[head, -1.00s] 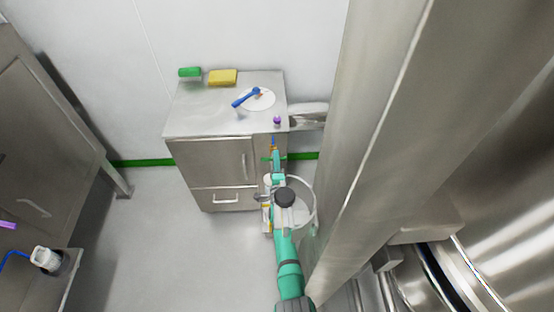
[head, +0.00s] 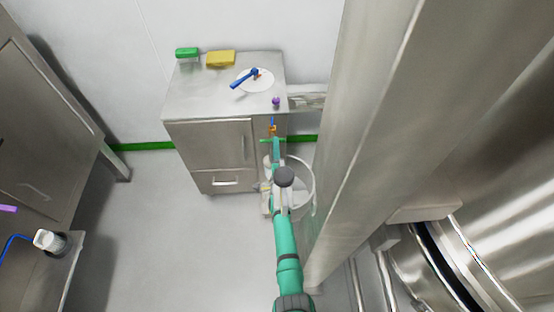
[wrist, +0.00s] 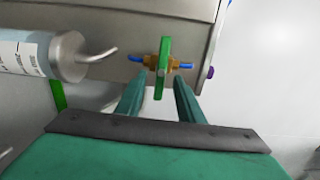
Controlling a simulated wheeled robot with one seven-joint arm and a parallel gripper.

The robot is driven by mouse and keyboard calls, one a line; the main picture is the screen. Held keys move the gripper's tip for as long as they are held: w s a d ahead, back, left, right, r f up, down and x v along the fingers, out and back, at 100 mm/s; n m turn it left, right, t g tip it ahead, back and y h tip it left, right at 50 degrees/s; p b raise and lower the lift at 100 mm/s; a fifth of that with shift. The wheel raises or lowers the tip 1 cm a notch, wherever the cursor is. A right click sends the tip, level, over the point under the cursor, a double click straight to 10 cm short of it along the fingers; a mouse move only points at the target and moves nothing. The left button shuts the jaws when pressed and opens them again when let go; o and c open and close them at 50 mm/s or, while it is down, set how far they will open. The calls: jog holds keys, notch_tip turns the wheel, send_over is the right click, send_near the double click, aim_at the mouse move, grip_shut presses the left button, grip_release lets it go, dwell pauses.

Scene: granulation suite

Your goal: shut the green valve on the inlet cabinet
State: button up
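The inlet cabinet (head: 210,150) is a steel cabinet against the wall. The valve on its right front has a green handle (wrist: 164,62) and a brass body (wrist: 150,61), with blue pipe (wrist: 186,66) on both sides. In the wrist view the handle lies crosswise to the pipe. In the head view the valve (head: 272,128) is small and partly hidden by my gripper (head: 276,150). In the wrist view my gripper (wrist: 159,82) is open, its two fingers apart with nothing held. The handle is just beyond the fingertips, in line with the gap; contact cannot be told.
A pale labelled cylinder with a bent metal spout (wrist: 75,55) is left of the valve. A purple knob (head: 276,101) is above it. A round clear container (head: 303,185) stands below my arm. A large steel column (head: 375,130) is close on the right.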

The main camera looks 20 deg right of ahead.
jog(key=v, duration=0.7)
jog(key=shift+s+r, duration=0.1)
dwell(0.7)
